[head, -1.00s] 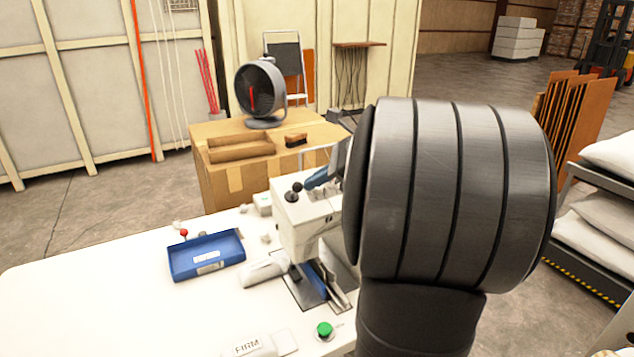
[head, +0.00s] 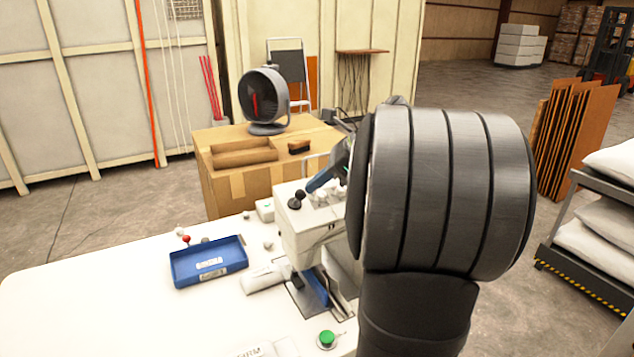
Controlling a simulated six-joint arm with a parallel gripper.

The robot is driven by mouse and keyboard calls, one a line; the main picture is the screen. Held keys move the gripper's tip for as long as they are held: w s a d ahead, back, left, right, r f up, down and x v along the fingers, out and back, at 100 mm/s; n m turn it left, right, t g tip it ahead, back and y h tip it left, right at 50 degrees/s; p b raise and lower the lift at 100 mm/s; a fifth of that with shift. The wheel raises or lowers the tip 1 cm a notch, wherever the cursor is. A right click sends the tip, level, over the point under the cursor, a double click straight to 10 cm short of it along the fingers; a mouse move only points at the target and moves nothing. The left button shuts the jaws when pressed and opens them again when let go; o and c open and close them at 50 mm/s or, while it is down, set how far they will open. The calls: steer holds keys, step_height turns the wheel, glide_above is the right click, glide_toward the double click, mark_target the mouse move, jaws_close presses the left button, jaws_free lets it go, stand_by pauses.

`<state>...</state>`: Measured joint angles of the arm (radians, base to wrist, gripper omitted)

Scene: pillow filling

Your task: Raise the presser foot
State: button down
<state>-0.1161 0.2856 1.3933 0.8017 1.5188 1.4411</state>
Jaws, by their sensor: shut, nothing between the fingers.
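The white sewing machine (head: 312,229) stands on the white table, partly hidden by my arm. A black ball knob (head: 296,200) sits on its top. My gripper (head: 318,184) shows as a dark body with blue tips over the machine's top, beside the knob; it looks shut and empty. Its rear is hidden behind my thick dark arm. A blue part (head: 316,288) and dark plates show below the machine head. The presser foot itself is too small to make out, and I cannot tell whether it is up or down.
A blue tray (head: 208,264) and a red-tipped knob (head: 186,239) lie left of the machine. A green button (head: 326,339) is at the table's front. A cardboard box (head: 230,184) with a fan (head: 264,98) stands behind. The table's left is clear. Pillows (head: 590,245) are racked at right.

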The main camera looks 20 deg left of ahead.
steer(key=shift+r, duration=0.15)
stand_by(0.8)
steer(key=d+r, duration=0.5)
steer(key=d, duration=0.7)
steer(key=s+d+f+m+t+y, duration=0.2)
steer(key=s+f+m+t+y, duration=0.15)
steer(key=s+f+t, duration=0.3)
steer(key=w+a, duration=0.1)
steer(key=a, duration=0.5)
steer(key=w+a+f, duration=0.1)
steer(key=w+a, duration=0.1)
steer(key=a, duration=0.4)
steer(key=shift+w+a+f, duration=0.25)
steer(key=shift+w+a, duration=0.05)
